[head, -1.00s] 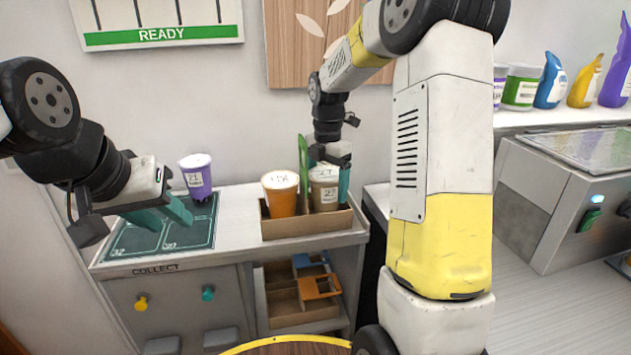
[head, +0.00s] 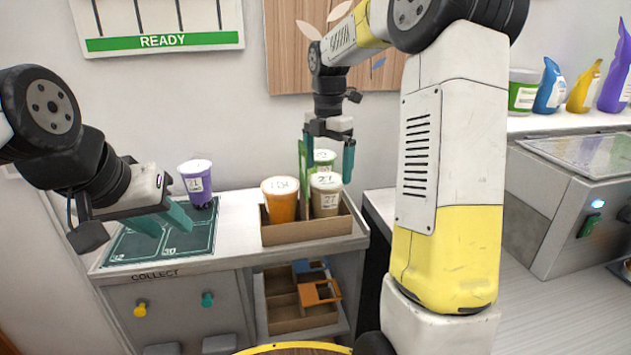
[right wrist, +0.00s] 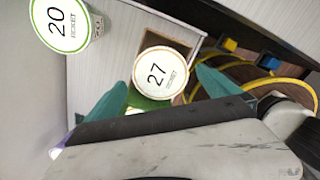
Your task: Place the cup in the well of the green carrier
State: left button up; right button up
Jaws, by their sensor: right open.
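The beige cup marked 27 (head: 327,201) stands upright in the right well of the brown carrier (head: 300,232) with a green upright panel (head: 303,160). An orange cup (head: 281,207) stands in the left well. My right gripper (head: 328,160) is open and empty above cup 27, its fingers clear of the cup. In the right wrist view, cup 27's white lid (right wrist: 160,73) shows between the open teal fingers (right wrist: 162,88). The cup's base is hidden by the carrier wall. My left gripper (head: 165,217) is open and empty above the dark collect mat (head: 140,247).
A green-rimmed cup marked 20 (right wrist: 66,24) stands behind the carrier. A purple cup (head: 197,182) stands at the mat's back edge. A grey machine (head: 560,210) is at right. An orange carrier (head: 320,292) lies on the lower shelf.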

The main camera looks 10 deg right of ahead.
notch_tip(320, 180, up, 4)
jog(key=shift+r, duration=0.1)
jog(key=shift+s+r+m, duration=0.3)
jog(key=shift+r, duration=0.2)
jog(key=s+a+f+m+t+y, duration=0.1)
jog(key=s+m+t, duration=0.5)
jog(key=s+m, duration=1.7)
jog(key=shift+s+a+m+y, duration=0.4)
jog(key=shift+a+m+y, duration=0.1)
jog(key=shift+a+y, duration=0.15)
